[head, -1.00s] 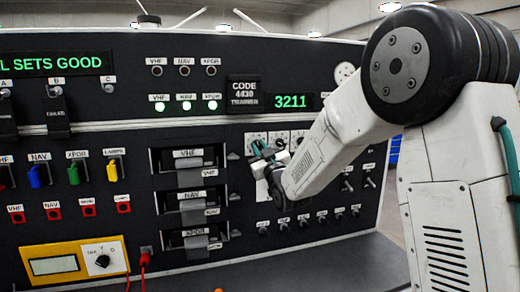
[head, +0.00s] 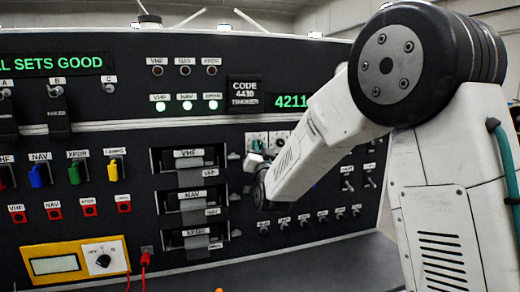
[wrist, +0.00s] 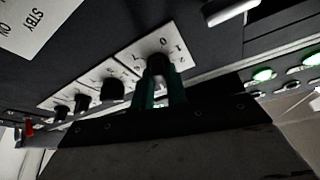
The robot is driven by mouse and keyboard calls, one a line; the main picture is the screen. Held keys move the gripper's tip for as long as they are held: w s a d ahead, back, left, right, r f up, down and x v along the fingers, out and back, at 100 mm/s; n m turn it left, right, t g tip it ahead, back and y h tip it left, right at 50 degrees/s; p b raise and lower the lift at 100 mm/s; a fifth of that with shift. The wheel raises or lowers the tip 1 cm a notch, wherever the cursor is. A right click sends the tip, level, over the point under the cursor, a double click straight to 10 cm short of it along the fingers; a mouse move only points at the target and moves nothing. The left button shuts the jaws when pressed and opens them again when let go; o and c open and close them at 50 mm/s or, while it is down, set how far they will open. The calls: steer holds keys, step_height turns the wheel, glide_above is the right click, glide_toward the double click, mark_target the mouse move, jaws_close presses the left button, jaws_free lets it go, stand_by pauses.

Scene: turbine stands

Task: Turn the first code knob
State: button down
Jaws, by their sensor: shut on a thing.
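The first code knob (wrist: 158,64) is a dark knob on a white dial plate with numbers, at the end of a row in the wrist view. The two teal fingers of my gripper (wrist: 161,92) are shut on it, one on each side. In the head view my gripper (head: 258,160) is at the left end of the code knob row, and my arm hides most of the row. The green code display (head: 291,101) reads 4211, its right end partly covered by my arm.
Other code knobs (wrist: 112,88) stand close beside the gripped one. Labelled drawer-like units (head: 190,178) are left of my gripper, and small knobs (head: 284,226) lie below it. Three green lamps (head: 186,106) are lit above.

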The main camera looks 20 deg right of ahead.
steer(key=shift+m, duration=0.4)
steer(key=c, duration=1.4)
jaws_free()
steer(key=v, duration=0.8)
